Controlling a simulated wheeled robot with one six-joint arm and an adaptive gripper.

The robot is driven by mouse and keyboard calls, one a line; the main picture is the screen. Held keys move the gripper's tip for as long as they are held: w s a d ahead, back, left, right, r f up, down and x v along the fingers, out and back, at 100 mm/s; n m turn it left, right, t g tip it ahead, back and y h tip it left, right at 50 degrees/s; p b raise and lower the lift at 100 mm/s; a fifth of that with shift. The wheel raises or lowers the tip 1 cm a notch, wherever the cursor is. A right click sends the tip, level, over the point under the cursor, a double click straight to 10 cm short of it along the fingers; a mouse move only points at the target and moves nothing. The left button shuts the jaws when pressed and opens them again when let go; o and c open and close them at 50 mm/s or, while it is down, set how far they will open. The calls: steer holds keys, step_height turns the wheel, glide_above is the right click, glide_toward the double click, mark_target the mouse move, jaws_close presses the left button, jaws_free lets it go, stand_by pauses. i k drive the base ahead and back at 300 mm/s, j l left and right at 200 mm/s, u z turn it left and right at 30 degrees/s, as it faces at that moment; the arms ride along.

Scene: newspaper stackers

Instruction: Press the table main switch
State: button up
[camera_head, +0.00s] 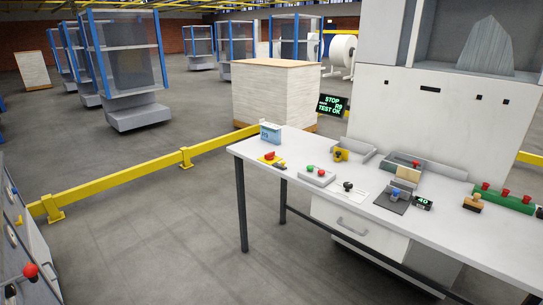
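A long white table (262,148) stands at the right, in front of a tall white machine. A yellow device with a red knob (270,157) sits at its left end. Right of it is a grey box (318,176) with one green and one red button. Farther right, a black knob (347,186) stands on a white plate. A blue knob (395,194) sits on a dark pad. No readable label shows which of these is the main switch. My gripper is not in view.
A small blue and white box (270,133) stands at the table's left corner. A green box with red buttons (503,198) lies at the right. A low yellow rail (125,180) crosses the floor. A panel with a red ball (30,270) is at lower left. Floor left of the table is clear.

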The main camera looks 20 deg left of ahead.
mark_target(269, 156)
steer(key=i+j+u, duration=0.1)
steer(key=i+u, duration=0.25)
steer(key=i, duration=0.7)
steer(key=i+l+u, duration=0.15)
steer(key=i+u, duration=0.15)
steer(key=i, duration=0.75)
